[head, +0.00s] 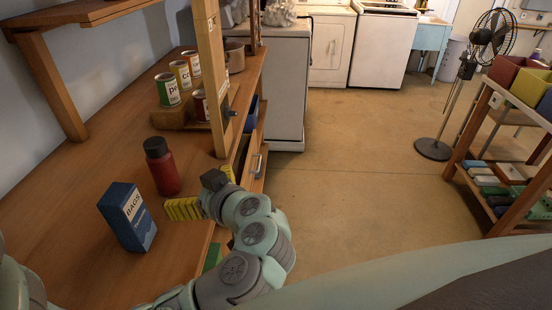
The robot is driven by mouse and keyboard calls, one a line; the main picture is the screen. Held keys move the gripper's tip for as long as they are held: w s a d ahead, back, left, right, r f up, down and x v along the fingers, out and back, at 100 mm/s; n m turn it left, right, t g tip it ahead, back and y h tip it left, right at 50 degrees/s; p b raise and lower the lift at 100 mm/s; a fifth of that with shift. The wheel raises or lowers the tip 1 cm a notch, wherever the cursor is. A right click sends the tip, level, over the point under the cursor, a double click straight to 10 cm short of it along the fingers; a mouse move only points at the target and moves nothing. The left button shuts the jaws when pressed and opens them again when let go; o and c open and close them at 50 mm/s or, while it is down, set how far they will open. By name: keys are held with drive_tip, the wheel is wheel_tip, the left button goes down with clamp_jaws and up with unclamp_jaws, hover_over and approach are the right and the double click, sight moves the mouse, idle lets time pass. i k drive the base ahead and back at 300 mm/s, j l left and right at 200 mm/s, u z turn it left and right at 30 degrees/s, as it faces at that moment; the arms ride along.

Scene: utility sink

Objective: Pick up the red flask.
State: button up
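The red flask (164,172) with a black cap stands upright on the wooden workbench, left of centre in the head view. My gripper (197,189) is just to the right of the flask, near the bench's right edge. Its two yellow ridged fingers are spread apart. One finger is at the lower left, in front of the flask, and the other is farther back, to its right. Nothing shows between the fingers. Whether the near finger touches the flask or the blue box cannot be told.
A blue bags box (128,217) stands on the bench in front of the flask. Several cans (168,89) stand farther back near a wooden post (211,75). A shelf (85,13) overhangs the back left. Open floor (365,170) lies right, with a fan (433,149) beyond.

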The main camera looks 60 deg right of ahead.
sight(160, 160)
drive_tip(key=k+l, duration=0.75)
drive_tip(key=k, duration=0.1)
